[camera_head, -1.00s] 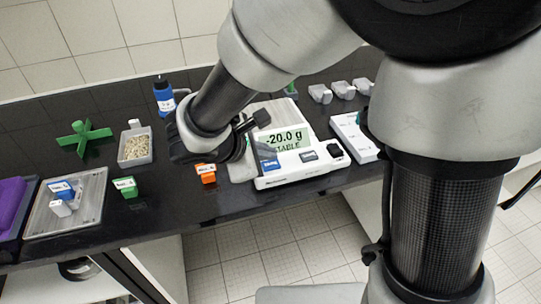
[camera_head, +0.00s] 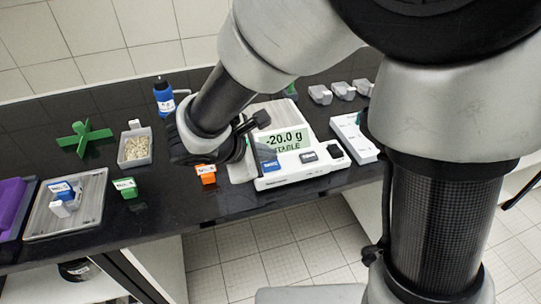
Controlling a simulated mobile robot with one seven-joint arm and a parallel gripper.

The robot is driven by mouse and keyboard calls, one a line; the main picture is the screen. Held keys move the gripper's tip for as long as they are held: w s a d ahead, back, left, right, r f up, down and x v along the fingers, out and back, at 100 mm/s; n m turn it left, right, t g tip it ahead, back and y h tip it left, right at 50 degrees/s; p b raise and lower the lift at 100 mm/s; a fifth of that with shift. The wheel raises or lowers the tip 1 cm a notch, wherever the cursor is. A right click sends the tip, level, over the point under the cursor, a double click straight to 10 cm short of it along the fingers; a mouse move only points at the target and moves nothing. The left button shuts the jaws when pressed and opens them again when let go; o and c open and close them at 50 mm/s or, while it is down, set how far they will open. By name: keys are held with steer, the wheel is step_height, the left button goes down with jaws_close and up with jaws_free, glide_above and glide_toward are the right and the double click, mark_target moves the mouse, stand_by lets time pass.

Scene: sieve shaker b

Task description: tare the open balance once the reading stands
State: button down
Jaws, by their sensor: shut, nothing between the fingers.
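The open balance (camera_head: 297,175) stands on the black bench, white with a pale pan behind its display. The display (camera_head: 285,141) reads -20.0 g with STABLE below it, partly cut off by my arm. Its front panel has a blue key (camera_head: 270,166), a dark grey key (camera_head: 309,157) and a black knob-like part (camera_head: 335,152). My gripper (camera_head: 244,172) is shut and empty, at the left front of the balance beside the blue key. My wrist hides much of it, and I cannot tell whether its tips touch the balance.
An orange labelled block (camera_head: 206,174) stands just left of my gripper. Further left are a green block (camera_head: 126,187), a dish of pale grains (camera_head: 135,151), a green cross (camera_head: 84,138) and a steel tray (camera_head: 96,203). A white box (camera_head: 352,137) stands right of the balance.

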mark_target(268, 168)
stand_by(0.6)
steer(key=shift+f+b, duration=0.45)
steer(key=shift+b, duration=0.1)
steer(key=shift+f+b, duration=0.45)
steer(key=shift+b, duration=0.05)
stand_by(0.4)
stand_by(0.4)
steer(key=shift+r+p, duration=0.65)
steer(key=shift+r, duration=0.25)
step_height(268, 168, up, 5)
steer(key=p, duration=0.4)
stand_by(0.5)
